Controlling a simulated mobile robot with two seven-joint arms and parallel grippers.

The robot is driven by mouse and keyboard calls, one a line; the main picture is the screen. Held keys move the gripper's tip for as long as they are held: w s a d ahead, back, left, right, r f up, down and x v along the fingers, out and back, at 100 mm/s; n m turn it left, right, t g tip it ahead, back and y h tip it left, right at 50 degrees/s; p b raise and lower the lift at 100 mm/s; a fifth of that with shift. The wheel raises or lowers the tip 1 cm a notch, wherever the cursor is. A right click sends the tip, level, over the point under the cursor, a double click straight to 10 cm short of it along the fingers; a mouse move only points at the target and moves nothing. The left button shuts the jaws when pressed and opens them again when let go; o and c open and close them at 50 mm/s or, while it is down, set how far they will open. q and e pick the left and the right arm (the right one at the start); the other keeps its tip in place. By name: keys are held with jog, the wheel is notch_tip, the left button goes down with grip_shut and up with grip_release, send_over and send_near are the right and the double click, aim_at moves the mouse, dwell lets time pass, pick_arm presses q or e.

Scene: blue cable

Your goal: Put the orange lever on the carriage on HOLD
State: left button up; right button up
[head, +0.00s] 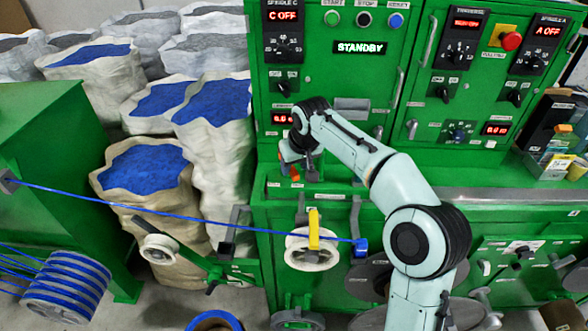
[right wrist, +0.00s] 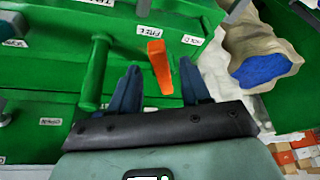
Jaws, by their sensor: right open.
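The orange lever (right wrist: 159,62) shows in the right wrist view on a green surface of the machine. It stands between the two dark fingers of my right gripper (right wrist: 160,72), which are open with gaps on both sides. A HOLD label (right wrist: 193,40) is right of the lever's end and a FREE label (right wrist: 146,30) is to its left. The lever's end lies between the two labels. In the head view, my right gripper (head: 300,169) reaches down at the green carriage, and a small orange part (head: 295,174) shows beside it. My left gripper is not in view.
A blue cable (head: 150,208) runs across to a blue block (head: 361,247). A white spool (head: 311,252) with a yellow piece (head: 314,229) is below the gripper. A green post (right wrist: 95,75) stands left of the fingers. Sacks of blue material (head: 145,167) stand at the left.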

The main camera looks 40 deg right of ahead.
jog(key=shift+x, duration=1.05)
grip_shut()
